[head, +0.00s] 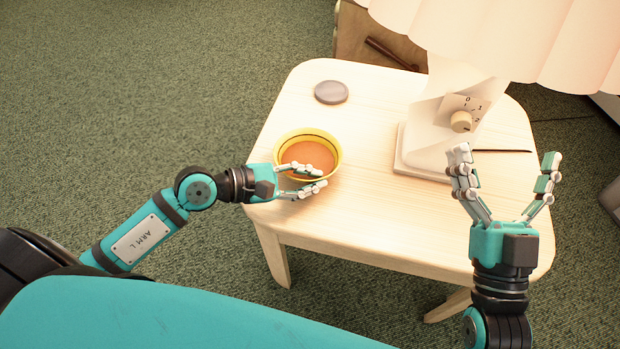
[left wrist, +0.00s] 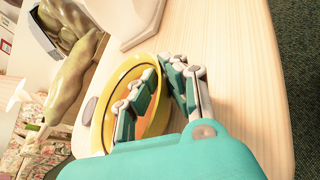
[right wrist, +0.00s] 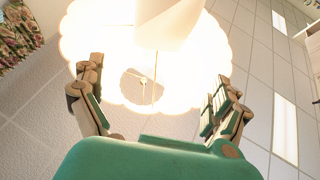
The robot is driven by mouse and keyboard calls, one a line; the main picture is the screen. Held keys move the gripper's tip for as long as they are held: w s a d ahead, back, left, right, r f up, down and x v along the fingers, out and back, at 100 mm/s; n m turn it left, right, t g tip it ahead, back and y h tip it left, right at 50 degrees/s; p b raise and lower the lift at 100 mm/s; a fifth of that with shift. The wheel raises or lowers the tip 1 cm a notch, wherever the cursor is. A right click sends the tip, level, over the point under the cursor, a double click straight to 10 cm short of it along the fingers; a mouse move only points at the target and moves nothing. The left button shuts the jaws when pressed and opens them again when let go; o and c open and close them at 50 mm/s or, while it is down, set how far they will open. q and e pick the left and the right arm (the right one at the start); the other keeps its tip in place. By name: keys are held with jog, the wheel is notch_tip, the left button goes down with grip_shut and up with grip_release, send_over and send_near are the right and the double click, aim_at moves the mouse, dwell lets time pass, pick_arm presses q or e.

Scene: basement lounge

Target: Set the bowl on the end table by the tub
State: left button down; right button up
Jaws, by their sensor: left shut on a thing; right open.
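The yellow bowl (head: 279,149), orange inside, is at the left part of the light wooden end table (head: 385,215). It looks upright and on or just above the tabletop; I cannot tell which. My left gripper (head: 312,178) is shut on the bowl's near right rim, one finger inside over the bowl. The left wrist view shows the bowl (left wrist: 127,75) between the fingers (left wrist: 165,95). A low round grey thing (head: 331,92) lies behind the bowl, apart from it; I cannot tell whether it is the tub. My right gripper (head: 505,185) is open and empty above the table's right side.
A white lamp (head: 432,120) with a dial and pale shade (head: 500,35) stands at the table's back right, close to my right gripper. A thin dark strip (head: 500,151) lies beside it. A brown wooden piece (head: 370,40) stands behind. The table's front middle is clear.

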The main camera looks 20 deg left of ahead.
pick_arm(q)
jog(key=c, duration=1.5)
grip_release()
jog(key=shift+o, duration=0.2)
